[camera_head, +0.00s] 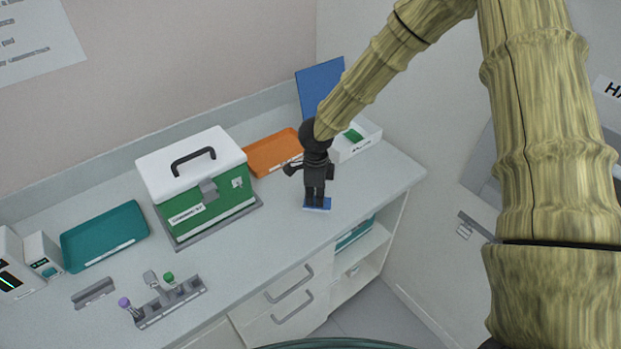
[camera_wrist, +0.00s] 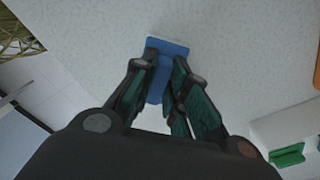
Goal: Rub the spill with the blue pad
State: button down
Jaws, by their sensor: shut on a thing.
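The blue pad (camera_wrist: 168,44) is between the fingers of my gripper (camera_wrist: 162,72) in the wrist view, and my gripper is shut on it. In the head view my gripper (camera_head: 316,192) points straight down at the front right of the counter, with the blue pad (camera_head: 317,205) at its fingertips. The pad is at or very near the counter top; I cannot tell whether it touches. I cannot make out a spill in either view; the pad and gripper hide the spot beneath them.
A green case with a white lid (camera_head: 204,185) stands left of my gripper. An orange tray (camera_head: 270,156) and a white bin with a blue lid (camera_head: 322,86) are behind. A teal tray (camera_head: 104,237) and a tube rack (camera_head: 170,303) are left. The counter's front edge (camera_head: 372,212) is close.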

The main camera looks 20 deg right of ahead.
jog(key=shift+s+a+f, duration=0.1)
jog(key=shift+s+a, duration=0.15)
jog(key=shift+a, duration=0.7)
notch_tip(320, 180, up, 3)
jog(key=shift+p, duration=0.95)
jog(key=shift+r+p, duration=0.7)
notch_tip(320, 180, up, 4)
jog(key=p, duration=0.3)
jog(key=shift+p, duration=0.35)
